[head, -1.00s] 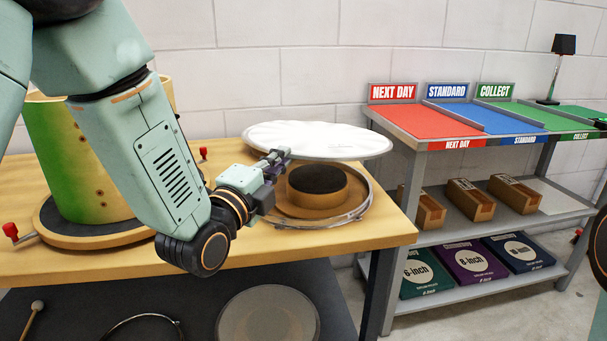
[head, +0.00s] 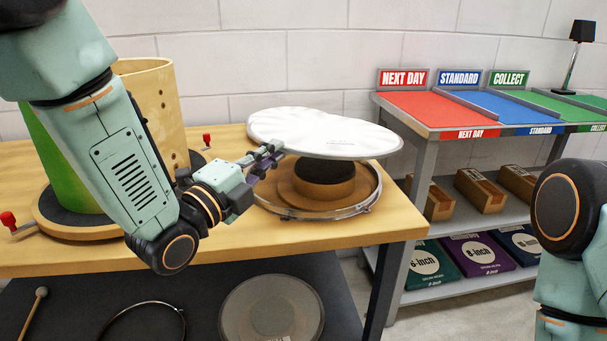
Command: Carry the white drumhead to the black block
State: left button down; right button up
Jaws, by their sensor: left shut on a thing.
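The white drumhead (head: 330,134) is a thin round disc in the head view, held slightly tilted above the bench. My left gripper (head: 272,150) is shut on its left rim. The black block (head: 324,170) is a dark round pad on a brown round base (head: 318,193), below the drumhead. The drumhead overlaps its top edge in the picture, and I cannot tell whether they touch. A metal hoop (head: 320,213) lies around the base. Part of my right arm shows at the right, but its gripper is out of view.
A green-and-wood drum shell (head: 155,95) stands on a round base at the bench's (head: 230,235) left, with red-knobbed clamps beside it. A shelf unit with red, blue and green lanes (head: 440,110) stands to the right. Another drumhead (head: 271,308) lies on the lower shelf.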

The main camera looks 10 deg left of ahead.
pick_arm(q)
notch_tip(320, 180, down, 6)
jog(key=shift+w+d+r+b, duration=0.1)
jog(key=shift+w+d+b, duration=0.05)
jog(key=shift+b, duration=0.8)
jog(key=f, duration=0.1)
jog(key=f+b, duration=0.1)
jog(key=f, duration=0.1)
jog(key=shift+s+f, duration=0.15)
jog(key=shift+s, duration=0.1)
jog(key=shift+w+f, duration=0.25)
jog(key=shift+s+b, duration=0.25)
jog(key=shift+b, duration=0.15)
jog(key=c, duration=1.6)
grip_release()
jog(key=shift+w+f, duration=0.15)
jog(key=shift+w, duration=0.05)
jog(key=shift+o, duration=0.6)
jog(key=shift+s, duration=0.15)
